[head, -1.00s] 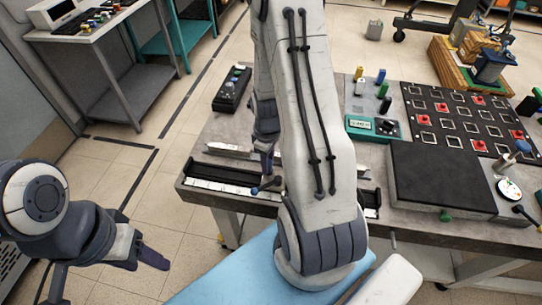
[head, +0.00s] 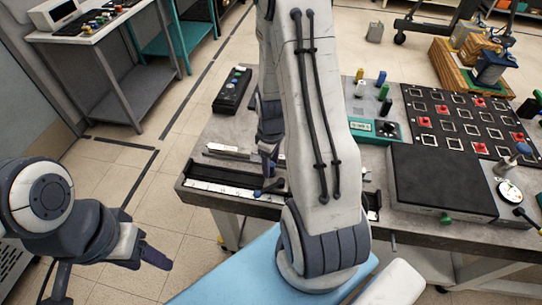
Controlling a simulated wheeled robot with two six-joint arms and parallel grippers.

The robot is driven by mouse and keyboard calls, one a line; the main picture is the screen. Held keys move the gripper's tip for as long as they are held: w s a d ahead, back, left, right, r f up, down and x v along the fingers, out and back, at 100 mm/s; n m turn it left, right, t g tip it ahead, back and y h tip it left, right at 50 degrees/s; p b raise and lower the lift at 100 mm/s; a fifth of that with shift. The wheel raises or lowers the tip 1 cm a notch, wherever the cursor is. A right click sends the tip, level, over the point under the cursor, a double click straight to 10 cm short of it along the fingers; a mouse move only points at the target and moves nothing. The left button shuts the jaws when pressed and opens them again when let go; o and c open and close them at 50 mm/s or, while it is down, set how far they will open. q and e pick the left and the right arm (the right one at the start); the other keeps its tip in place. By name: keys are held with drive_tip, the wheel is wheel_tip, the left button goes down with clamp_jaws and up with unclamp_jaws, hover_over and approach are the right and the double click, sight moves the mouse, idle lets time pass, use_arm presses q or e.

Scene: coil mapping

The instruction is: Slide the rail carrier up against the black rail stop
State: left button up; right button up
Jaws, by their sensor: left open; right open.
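The black rail (head: 222,174) runs along the table's front-left edge, with a white scale strip on its front side. A small dark part with a blue knob (head: 257,193) sits on it and looks like the rail carrier; my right arm covers part of the rail beside it. My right gripper (head: 268,168) is open just above and behind this knob; I cannot tell whether it touches the carrier. I cannot make out the black rail stop clearly. My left gripper (head: 118,280) is open and empty at the lower left, off the table.
A grey bar (head: 232,151) lies behind the rail. A black button box (head: 232,90), a teal meter (head: 374,129), a large black box (head: 441,180) and a panel of red and white squares (head: 465,120) stand on the table (head: 212,132). My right arm blocks the middle.

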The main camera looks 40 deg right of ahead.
wheel_tip(320, 180, up, 10)
idle(0.4)
idle(0.3)
drive_tip(key=s+a+r+n, duration=0.1)
drive_tip(key=s+a+r, duration=0.15)
drive_tip(key=a, duration=0.65)
drive_tip(key=s+a+r, duration=0.1)
drive_tip(key=a+r, duration=0.3)
drive_tip(key=a, duration=0.5)
drive_tip(key=s+a+r+n+y, duration=0.1)
drive_tip(key=s+a+r, duration=0.1)
drive_tip(key=s+a, duration=0.6)
drive_tip(key=s, duration=0.3)
drive_tip(key=shift+s+a+r, duration=0.25)
drive_tip(key=shift+a+r, duration=0.05)
drive_tip(key=shift+r, duration=0.1)
